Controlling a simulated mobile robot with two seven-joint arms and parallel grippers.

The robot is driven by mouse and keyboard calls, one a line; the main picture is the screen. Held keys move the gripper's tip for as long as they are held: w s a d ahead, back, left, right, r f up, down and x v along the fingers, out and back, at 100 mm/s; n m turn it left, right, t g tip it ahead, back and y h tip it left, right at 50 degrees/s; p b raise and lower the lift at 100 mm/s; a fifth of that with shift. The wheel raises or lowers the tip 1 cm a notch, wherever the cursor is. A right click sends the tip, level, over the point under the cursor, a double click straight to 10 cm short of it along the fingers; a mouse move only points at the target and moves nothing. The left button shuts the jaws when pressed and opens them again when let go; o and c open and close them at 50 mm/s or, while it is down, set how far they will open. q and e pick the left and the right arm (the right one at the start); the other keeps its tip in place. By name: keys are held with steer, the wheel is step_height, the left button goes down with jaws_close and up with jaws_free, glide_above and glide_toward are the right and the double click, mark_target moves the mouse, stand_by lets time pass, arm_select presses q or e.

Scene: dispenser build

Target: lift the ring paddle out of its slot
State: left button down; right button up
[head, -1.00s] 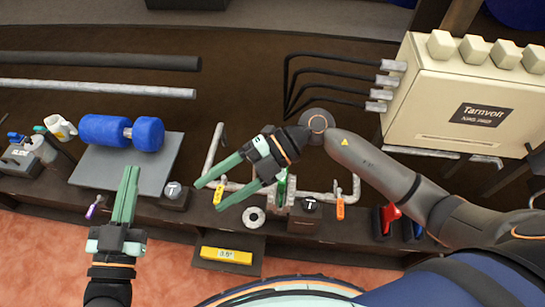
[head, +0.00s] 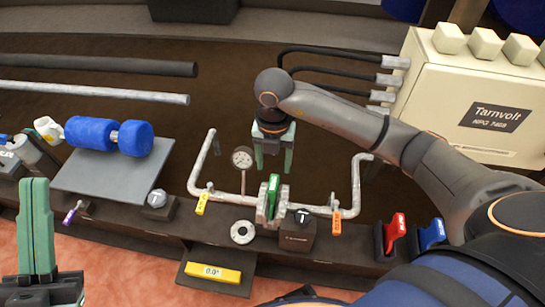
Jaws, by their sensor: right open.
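A green-handled paddle (head: 273,188) stands upright between the grey flanges (head: 262,208) of a pipe line. A red-handled paddle (head: 396,228) and a blue-handled paddle (head: 431,235) stand in dark holders at the right. A flat grey ring (head: 242,232) lies left of the flanges. Which paddle carries a ring cannot be told, as their lower parts are hidden. My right gripper (head: 273,165) is open and empty, pointing down with its fingertips just above and behind the green handle in the picture. My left gripper (head: 36,185) is shut and empty at the lower left, away from the paddles.
Grey pipes with a yellow tag (head: 202,204) and an orange tag (head: 336,222) rise either side of the flanges. A gauge (head: 242,157) and a dark knob block (head: 297,235) stand close by. A blue roller (head: 110,136) lies at left; the cream Tarnvolt box (head: 470,95) stands at right.

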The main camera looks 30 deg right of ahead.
mark_target(273, 182)
step_height(273, 182, down, 3)
steer(key=shift+r, duration=0.2)
arm_select(q)
steer(key=h+b, duration=0.1)
steer(key=s+f+m+h+b, duration=0.1)
steer(key=shift+s+d+f+b, duration=0.15)
steer(key=shift+s+d+b, duration=0.1)
steer(key=shift+b, duration=0.1)
arm_select(e)
step_height(273, 182, down, 7)
steer(key=shift+f, duration=0.1)
jaws_close()
steer(key=shift+r, duration=0.2)
stand_by(0.7)
